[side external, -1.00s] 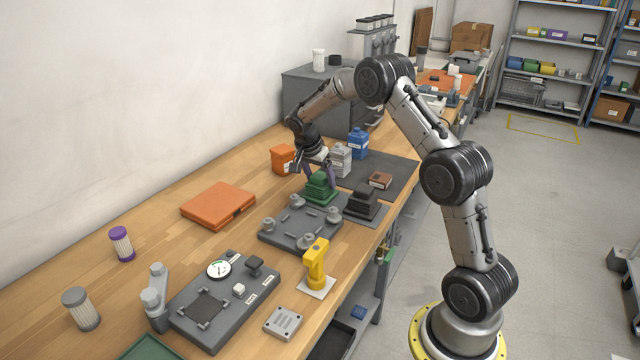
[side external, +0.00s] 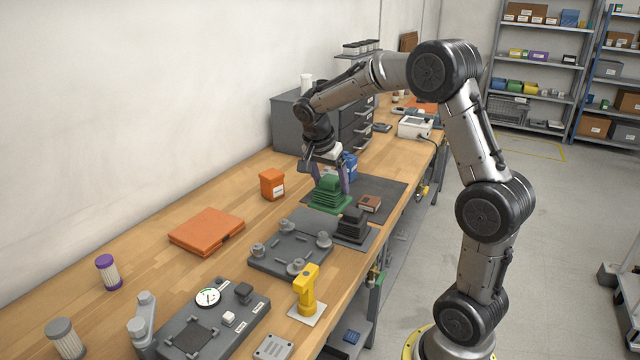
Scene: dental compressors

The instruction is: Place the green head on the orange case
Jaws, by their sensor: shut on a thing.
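The green head (side external: 327,193), a stepped, ribbed block on a flat base, is in my gripper (side external: 329,180). The fingers are shut on it from both sides, and it seems to hang above the bench near the dark mat, behind the grey plate. The orange case (side external: 207,231) is a flat closed box lying on the wooden bench to the left of the gripper, well apart from the head. Its top is bare.
A small orange tub (side external: 272,184) stands between the wall and my gripper. A grey plate with knobs (side external: 290,248), a black stepped head (side external: 353,226) and a yellow tool (side external: 306,290) stand nearer. Bare wood surrounds the case.

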